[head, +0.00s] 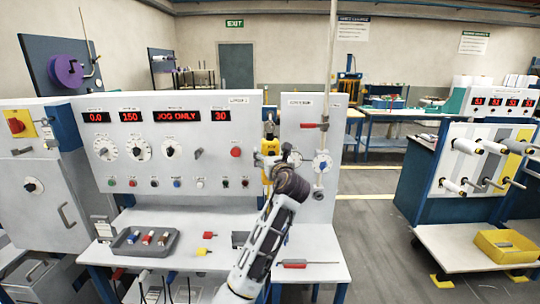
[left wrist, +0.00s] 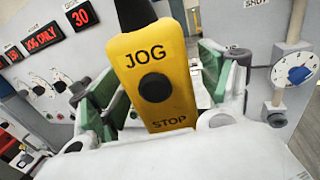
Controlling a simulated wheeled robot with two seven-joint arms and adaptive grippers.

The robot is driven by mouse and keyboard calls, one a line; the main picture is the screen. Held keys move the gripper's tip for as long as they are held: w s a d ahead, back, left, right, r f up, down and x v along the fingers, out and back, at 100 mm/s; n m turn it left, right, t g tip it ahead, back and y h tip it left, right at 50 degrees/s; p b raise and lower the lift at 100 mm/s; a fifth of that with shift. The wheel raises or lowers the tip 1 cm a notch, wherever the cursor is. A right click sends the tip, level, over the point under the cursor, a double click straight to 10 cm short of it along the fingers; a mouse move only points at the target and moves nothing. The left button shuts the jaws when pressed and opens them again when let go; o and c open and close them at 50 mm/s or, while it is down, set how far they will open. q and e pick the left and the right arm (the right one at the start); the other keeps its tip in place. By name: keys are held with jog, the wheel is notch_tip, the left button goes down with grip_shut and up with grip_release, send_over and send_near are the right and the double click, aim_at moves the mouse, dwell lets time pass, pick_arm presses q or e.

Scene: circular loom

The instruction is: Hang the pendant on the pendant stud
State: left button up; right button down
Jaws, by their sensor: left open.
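The pendant is a yellow box (head: 269,147) in front of the grey console, near the gap before the narrow right-hand panel. In the left wrist view the pendant (left wrist: 152,60) is large, slightly tilted, marked JOG and STOP, with a black round button and a dark cable or grip at its top. My left gripper (head: 280,160) is at the pendant; its green-padded fingers (left wrist: 155,85) stand open on either side of it. I cannot make out the pendant stud or whether the pendant rests on one. My right gripper is in neither view.
The console (head: 200,108) has red displays, dials and buttons. A grey tray (head: 145,243) with coloured spools lies on its shelf. A red-handled tool (head: 295,264) lies at the shelf's right. The narrow panel (head: 300,130) carries a dial and a tall rod.

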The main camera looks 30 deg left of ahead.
pick_arm(q)
jog(key=v, duration=1.1)
jog(key=shift+s+d, duration=0.15)
jog(key=shift+d, duration=0.15)
